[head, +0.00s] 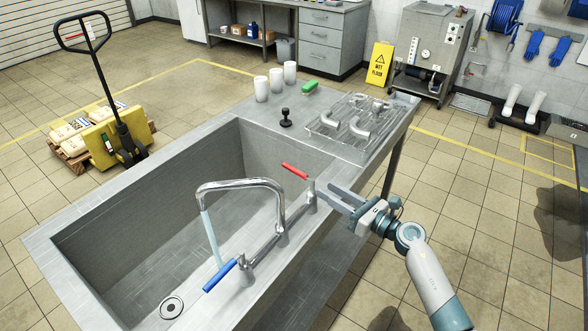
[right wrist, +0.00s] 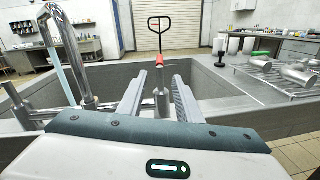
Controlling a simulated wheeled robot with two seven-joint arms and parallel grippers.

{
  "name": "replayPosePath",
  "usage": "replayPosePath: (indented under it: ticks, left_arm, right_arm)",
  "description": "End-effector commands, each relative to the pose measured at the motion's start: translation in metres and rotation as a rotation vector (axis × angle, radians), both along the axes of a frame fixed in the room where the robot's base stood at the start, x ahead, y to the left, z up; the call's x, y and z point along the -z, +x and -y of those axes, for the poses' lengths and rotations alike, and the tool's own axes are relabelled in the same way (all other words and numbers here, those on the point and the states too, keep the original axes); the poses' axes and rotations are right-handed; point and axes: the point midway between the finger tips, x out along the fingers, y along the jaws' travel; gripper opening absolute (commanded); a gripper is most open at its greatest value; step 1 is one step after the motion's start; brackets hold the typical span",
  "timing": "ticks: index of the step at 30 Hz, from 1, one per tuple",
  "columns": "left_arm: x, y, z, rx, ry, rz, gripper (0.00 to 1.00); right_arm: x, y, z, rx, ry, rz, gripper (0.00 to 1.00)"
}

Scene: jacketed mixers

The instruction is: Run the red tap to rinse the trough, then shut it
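The grey trough (head: 120,205) has a chrome mixer with an arched spout (head: 240,184) on its near rim. A pale blue stream of water (head: 211,238) falls from the spout into the trough. The red tap (head: 294,170) has its lever pointing out over the trough; its red end also shows in the right wrist view (right wrist: 159,59). The blue tap (head: 220,275) is at the mixer's other end. My right gripper (head: 330,193) is open at the red tap, its fingers apart on either side of the tap's post in the wrist view (right wrist: 160,98). Contact cannot be told. My left gripper is out of view.
A drain (head: 172,307) lies in the trough floor. On the rim stand white cups (head: 275,80), a black stopper (head: 286,118), a green brush (head: 310,87) and a wire rack (head: 350,125) with steel pipe parts. A yellow pallet truck (head: 122,140) stands left, beyond the trough.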

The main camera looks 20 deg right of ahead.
Motion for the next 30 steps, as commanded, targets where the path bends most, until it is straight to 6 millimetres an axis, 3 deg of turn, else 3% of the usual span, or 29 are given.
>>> replayPosePath:
  ticks: [18,30]
  left_arm:
    - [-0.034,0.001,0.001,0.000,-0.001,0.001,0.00]
    - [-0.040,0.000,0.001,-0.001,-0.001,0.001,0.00]
  right_arm:
    - [-0.003,0.094,-0.058,-0.001,0.005,-0.001,0.32]
    - [0.000,0.122,-0.075,0.000,0.002,-0.001,0.32]
